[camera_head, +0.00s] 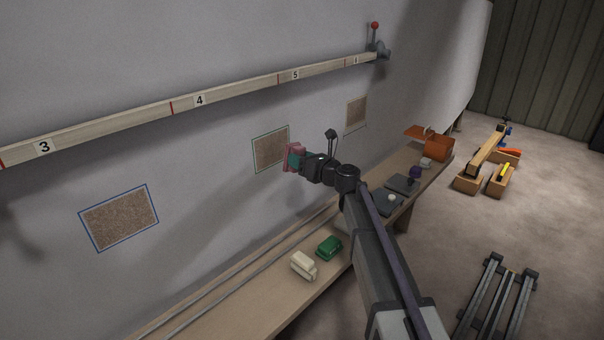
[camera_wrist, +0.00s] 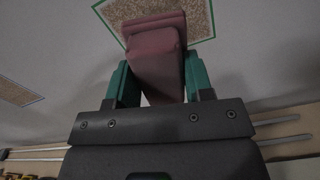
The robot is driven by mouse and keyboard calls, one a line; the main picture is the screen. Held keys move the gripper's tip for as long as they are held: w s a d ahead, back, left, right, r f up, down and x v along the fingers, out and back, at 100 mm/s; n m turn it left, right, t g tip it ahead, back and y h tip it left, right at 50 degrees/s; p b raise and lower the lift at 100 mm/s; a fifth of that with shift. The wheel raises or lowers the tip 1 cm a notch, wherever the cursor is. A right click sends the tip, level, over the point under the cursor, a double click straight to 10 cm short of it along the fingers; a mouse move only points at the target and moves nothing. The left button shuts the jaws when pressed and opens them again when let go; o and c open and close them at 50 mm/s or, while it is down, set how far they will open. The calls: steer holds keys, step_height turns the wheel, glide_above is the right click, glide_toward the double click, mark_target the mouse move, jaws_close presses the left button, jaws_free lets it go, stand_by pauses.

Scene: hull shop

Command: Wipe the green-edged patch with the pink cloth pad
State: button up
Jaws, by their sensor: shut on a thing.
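The green-edged patch (camera_head: 268,150) is a speckled brown rectangle on the grey hull wall, below the wooden batten. It also shows in the wrist view (camera_wrist: 200,20), partly hidden behind the pad. The pink cloth pad (camera_wrist: 157,55) is a block with a wider face. My gripper (camera_wrist: 160,82), with green fingers, is shut on it. In the head view my gripper (camera_head: 295,158) holds the pad (camera_head: 290,150) at the patch's right edge. In the wrist view the pad's face overlaps the patch's left part. I cannot tell whether it touches the wall.
A blue-edged patch (camera_head: 120,218) is on the wall to the left, a pale-edged one (camera_head: 356,112) to the right. The numbered batten (camera_head: 230,95) runs above. The bench (camera_head: 250,307) below holds a green block (camera_head: 329,248), a cream block (camera_head: 303,265) and an orange thing (camera_head: 438,148).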

steer(key=shift+w+a, duration=0.1)
steer(key=shift+a, duration=0.15)
steer(key=shift+x, duration=2.85)
steer(key=o, duration=0.3)
steer(key=c, duration=0.3)
